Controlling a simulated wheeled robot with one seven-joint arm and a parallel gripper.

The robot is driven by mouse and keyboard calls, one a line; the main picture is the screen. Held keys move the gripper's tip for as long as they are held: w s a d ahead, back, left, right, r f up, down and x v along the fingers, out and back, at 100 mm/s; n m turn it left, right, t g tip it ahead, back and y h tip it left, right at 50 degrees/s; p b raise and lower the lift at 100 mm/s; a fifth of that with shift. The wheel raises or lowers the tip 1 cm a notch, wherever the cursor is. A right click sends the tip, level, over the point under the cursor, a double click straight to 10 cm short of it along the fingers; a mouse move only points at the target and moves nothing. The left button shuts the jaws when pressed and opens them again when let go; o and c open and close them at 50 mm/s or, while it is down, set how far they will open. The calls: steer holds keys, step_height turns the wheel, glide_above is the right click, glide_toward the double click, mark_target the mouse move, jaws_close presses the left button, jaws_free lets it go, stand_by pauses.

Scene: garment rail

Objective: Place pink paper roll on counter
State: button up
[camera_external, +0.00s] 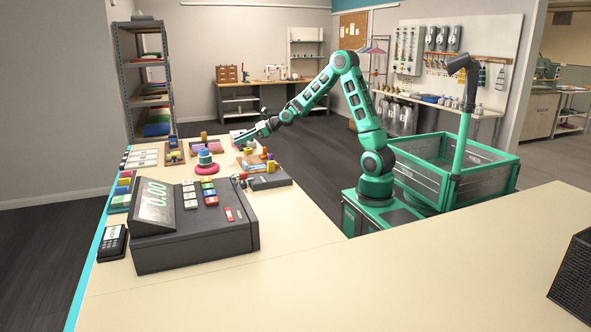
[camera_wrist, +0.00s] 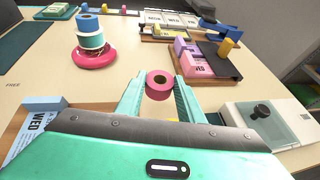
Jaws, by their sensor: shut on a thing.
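The pink paper roll (camera_wrist: 159,86) is between my fingertips in the wrist view, its round end with a dark core facing the camera. My gripper (camera_wrist: 160,92) is shut on it. In the external view my gripper (camera_external: 244,138) reaches over the far part of the cream counter (camera_external: 290,215); the roll is too small there to tell apart. The counter top (camera_wrist: 45,75) also shows in the wrist view. I cannot tell whether the roll touches the counter.
A stack of blue and teal rolls (camera_wrist: 90,32) stands on a pink ring (camera_wrist: 95,57) at left. Pink blocks and a dark board (camera_wrist: 212,60) lie at right, near a clear-lidded box (camera_wrist: 262,118). A cash register (camera_external: 190,225) fills the nearer counter.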

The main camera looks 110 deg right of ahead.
mark_target(241, 155)
steer(key=shift+d+f, duration=0.65)
steer(key=shift+d, duration=0.35)
steer(key=shift+f, duration=1.95)
steer(key=o, duration=1)
steer(key=shift+f, duration=0.1)
steer(key=v, duration=1.2)
steer(key=shift+r, duration=0.25)
